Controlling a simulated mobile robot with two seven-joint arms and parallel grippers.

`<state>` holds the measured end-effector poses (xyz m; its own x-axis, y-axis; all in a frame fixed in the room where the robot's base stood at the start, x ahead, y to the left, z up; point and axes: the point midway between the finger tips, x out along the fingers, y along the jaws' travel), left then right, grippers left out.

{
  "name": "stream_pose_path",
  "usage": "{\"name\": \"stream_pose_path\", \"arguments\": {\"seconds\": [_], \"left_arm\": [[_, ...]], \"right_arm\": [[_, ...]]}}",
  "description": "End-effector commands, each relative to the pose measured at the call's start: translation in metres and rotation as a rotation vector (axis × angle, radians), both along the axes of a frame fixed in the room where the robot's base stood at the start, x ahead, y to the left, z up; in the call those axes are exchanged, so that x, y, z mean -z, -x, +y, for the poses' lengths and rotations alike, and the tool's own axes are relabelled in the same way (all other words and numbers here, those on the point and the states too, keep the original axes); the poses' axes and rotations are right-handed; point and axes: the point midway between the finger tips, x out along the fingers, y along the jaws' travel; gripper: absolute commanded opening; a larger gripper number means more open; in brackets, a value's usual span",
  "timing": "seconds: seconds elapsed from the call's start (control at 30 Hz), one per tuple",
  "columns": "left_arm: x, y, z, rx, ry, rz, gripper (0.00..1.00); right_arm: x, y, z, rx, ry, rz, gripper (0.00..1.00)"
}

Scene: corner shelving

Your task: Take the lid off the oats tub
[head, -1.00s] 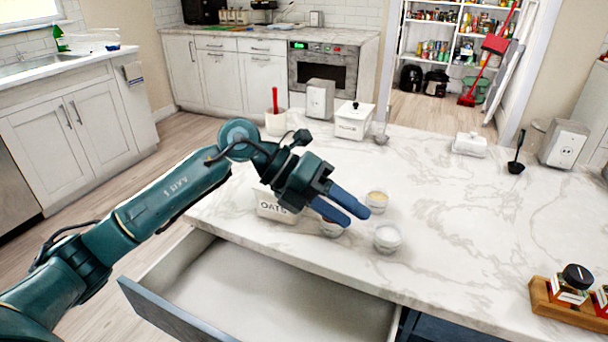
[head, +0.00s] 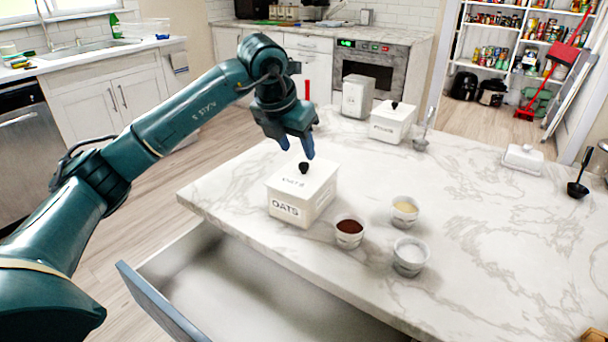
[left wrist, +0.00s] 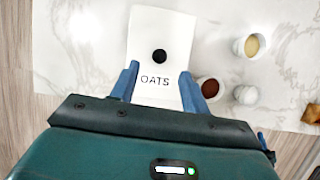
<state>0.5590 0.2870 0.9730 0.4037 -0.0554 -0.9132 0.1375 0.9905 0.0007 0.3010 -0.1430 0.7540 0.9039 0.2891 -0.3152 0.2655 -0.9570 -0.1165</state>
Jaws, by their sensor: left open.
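The oats tub (head: 291,211) is a white square box marked OATS. It stands upright on the marble counter near its left front edge. Its white lid (head: 313,180) with a black knob (head: 304,168) sits on top. My left gripper (head: 297,152) points down just above the knob, open and empty. In the left wrist view the lid (left wrist: 172,32) and knob (left wrist: 158,57) show beyond the blue fingers of the left gripper (left wrist: 157,78), the knob lying between their lines. My right gripper is not in view.
Small bowls with dark red (head: 349,232), yellow (head: 404,211) and white (head: 410,256) contents stand right of the tub. An open drawer (head: 210,285) juts out below the counter. Another lidded white tub (head: 390,125) stands farther back. The counter's right middle is clear.

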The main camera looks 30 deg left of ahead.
Motion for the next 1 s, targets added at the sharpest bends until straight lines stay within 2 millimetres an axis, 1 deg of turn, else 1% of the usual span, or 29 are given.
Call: {"name": "stream_pose_path", "arguments": {"seconds": [0.13, 0.3, 0.4, 0.5, 0.7, 0.77, 1.0], "left_arm": [[0.01, -0.005, -0.001, 0.0, 0.001, 0.001, 0.46], [0.035, -0.016, -0.001, 0.0, 0.0, 0.003, 0.46], [0.045, -0.02, -0.002, 0.002, 0.001, 0.002, 0.46], [0.05, -0.023, -0.002, 0.002, 0.0, 0.0, 0.46], [0.05, -0.023, -0.002, 0.002, 0.0, -0.001, 0.46], [0.05, -0.023, -0.002, 0.002, 0.0, -0.001, 0.42], [0.05, -0.023, -0.002, 0.001, 0.001, -0.001, 0.22]], "right_arm": [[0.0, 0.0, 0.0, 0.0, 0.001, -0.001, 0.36], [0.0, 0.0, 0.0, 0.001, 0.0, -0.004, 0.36], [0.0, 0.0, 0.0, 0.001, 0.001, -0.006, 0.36], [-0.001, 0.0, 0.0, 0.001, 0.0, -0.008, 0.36], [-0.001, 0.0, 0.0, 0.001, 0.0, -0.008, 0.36], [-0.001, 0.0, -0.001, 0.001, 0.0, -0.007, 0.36], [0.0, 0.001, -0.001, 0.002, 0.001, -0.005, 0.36]]}}
